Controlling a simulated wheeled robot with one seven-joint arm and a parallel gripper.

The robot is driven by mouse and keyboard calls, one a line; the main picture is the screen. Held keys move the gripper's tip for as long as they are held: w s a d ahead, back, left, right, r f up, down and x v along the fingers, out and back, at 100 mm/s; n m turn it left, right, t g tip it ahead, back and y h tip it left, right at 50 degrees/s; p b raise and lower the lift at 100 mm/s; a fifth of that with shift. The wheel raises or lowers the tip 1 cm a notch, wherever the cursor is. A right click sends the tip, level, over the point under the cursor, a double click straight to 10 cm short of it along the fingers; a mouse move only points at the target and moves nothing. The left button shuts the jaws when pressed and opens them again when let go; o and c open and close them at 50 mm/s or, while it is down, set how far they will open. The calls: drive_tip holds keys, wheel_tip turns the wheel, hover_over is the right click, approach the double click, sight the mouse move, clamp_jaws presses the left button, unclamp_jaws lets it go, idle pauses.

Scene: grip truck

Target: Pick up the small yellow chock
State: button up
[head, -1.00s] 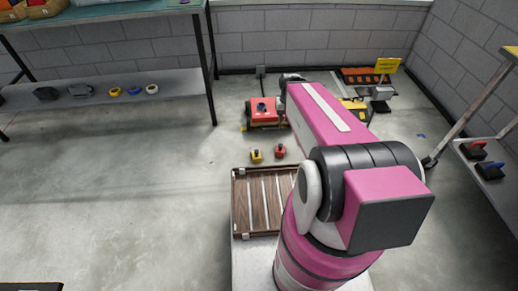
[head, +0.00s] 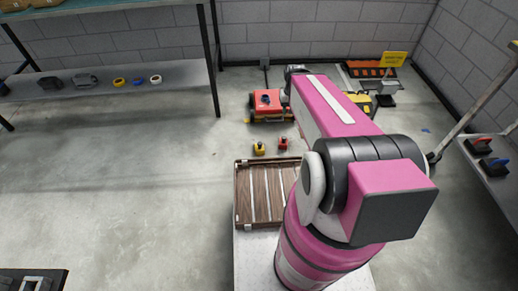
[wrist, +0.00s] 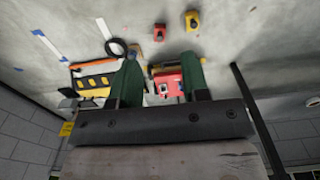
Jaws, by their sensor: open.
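The small yellow chock (head: 259,148) stands on the concrete floor, just beyond the wooden-slatted tray. In the wrist view the yellow chock (wrist: 193,20) is near the top edge, past the right fingertip. A similar red chock (head: 283,143) stands just right of it, and it shows in the wrist view (wrist: 159,33). My gripper (wrist: 160,60) is open, with two green fingers apart and nothing held between them. It is clear of both chocks. In the head view my pink arm hides most of the gripper.
A red machine (head: 267,103) stands on the floor behind the chocks. The slatted tray (head: 237,192) lies in front of them. A shelf (head: 190,78) is at left, and a rack (head: 499,168) with chocks at right. The floor left of the tray is clear.

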drive_tip(key=o, duration=0.3)
drive_tip(key=n+y, duration=0.4)
drive_tip(key=n, duration=1.5)
hover_over(260, 144)
drive_tip(key=w+d, duration=0.1)
drive_tip(key=d, duration=0.3)
wheel_tip(260, 144, down, 39)
drive_tip(key=shift+y, duration=0.3)
drive_tip(key=shift+s+x, duration=0.2)
drive_tip(key=shift+x, duration=4.95)
